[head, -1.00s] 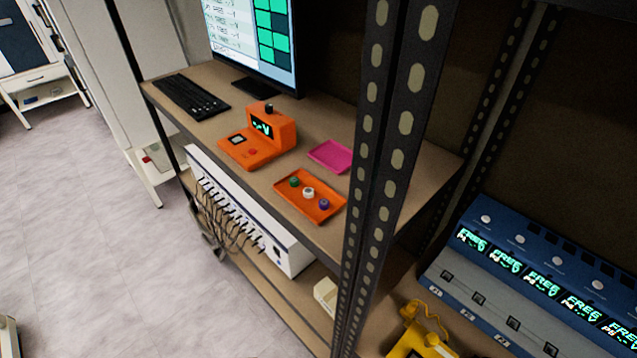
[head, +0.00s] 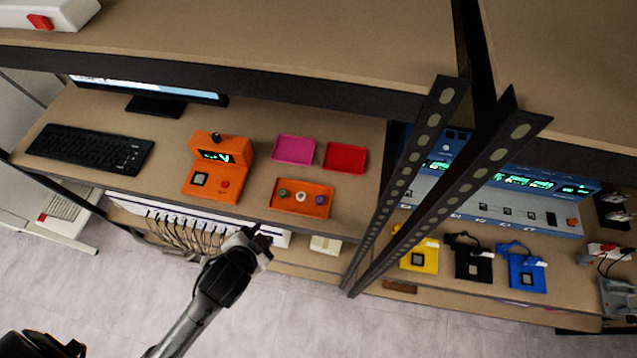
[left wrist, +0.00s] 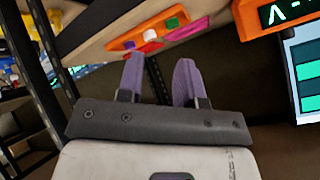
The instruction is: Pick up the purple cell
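The purple cell (head: 319,200) is a small round piece at the right end of a shallow orange tray (head: 288,208) on the shelf. A white cell (head: 300,197) and a green cell (head: 283,194) sit beside it in a row. The cells also show small in the left wrist view, the purple cell (left wrist: 130,45) nearest the left. My left gripper (head: 264,240) is in front of the shelf edge, below and left of the tray, apart from the cells. In the left wrist view its two purple fingers (left wrist: 160,78) are spread with nothing between them. My right gripper is not seen.
A pink tray (head: 294,150) and a red tray (head: 346,158) lie behind the orange tray. An orange meter (head: 212,180) stands to its left. A perforated rack post (head: 400,200) rises to its right, and an upper shelf (head: 240,40) overhangs the back.

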